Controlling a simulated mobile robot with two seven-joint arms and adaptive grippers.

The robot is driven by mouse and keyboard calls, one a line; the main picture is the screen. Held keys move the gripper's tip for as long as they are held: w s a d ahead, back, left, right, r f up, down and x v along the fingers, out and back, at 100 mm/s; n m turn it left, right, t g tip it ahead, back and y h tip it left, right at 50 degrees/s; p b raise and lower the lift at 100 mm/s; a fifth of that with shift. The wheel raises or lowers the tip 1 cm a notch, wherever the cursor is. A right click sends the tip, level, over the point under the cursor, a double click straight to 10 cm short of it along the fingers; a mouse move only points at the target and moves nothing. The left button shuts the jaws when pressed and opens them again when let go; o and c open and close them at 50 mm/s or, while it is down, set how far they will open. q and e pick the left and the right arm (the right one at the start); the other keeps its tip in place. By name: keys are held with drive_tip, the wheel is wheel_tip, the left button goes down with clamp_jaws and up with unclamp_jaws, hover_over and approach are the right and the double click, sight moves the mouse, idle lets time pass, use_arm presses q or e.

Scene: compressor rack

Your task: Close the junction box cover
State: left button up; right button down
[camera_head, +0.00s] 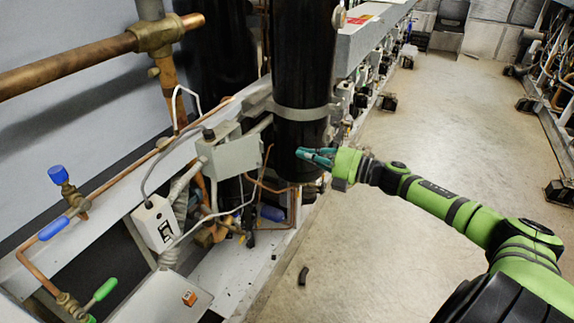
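A grey junction box (212,138) is mounted on the rack's frame, left of the black cylinder. A flat grey plate (236,158) at its front right looks like its cover; I cannot tell how far it stands open. My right gripper (306,154), with teal fingers, points left in front of the black cylinder, to the right of the plate and apart from it in the picture. Nothing shows between its fingers; whether they are open or shut is unclear. My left gripper is not in view.
A tall black cylinder (303,60) with a metal band stands behind my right gripper. A white switch box (155,223), cables and copper pipes (70,62) crowd the left. A blue-handled valve (59,175) is at far left.

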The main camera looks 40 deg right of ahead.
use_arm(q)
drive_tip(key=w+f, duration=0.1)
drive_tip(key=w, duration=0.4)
use_arm(e)
drive_tip(key=s+a+f+m+t+h, duration=0.1)
drive_tip(key=s+a+f+m+h, duration=0.1)
drive_tip(key=a+f+h, duration=0.35)
drive_tip(key=s+a+r+m+t+h, duration=0.1)
drive_tip(key=s+a+r+m+h, duration=0.35)
drive_tip(key=s+r, duration=0.2)
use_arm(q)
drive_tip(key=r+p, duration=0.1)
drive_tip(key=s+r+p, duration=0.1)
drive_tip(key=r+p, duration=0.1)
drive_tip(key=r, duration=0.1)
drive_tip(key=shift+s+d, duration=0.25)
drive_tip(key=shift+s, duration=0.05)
use_arm(e)
drive_tip(key=w+d, duration=0.2)
drive_tip(key=w, duration=1.2)
drive_tip(key=shift+d+h, duration=0.15)
drive_tip(key=shift+h, duration=0.15)
drive_tip(key=shift+w+d, duration=0.1)
drive_tip(key=shift+w, duration=0.05)
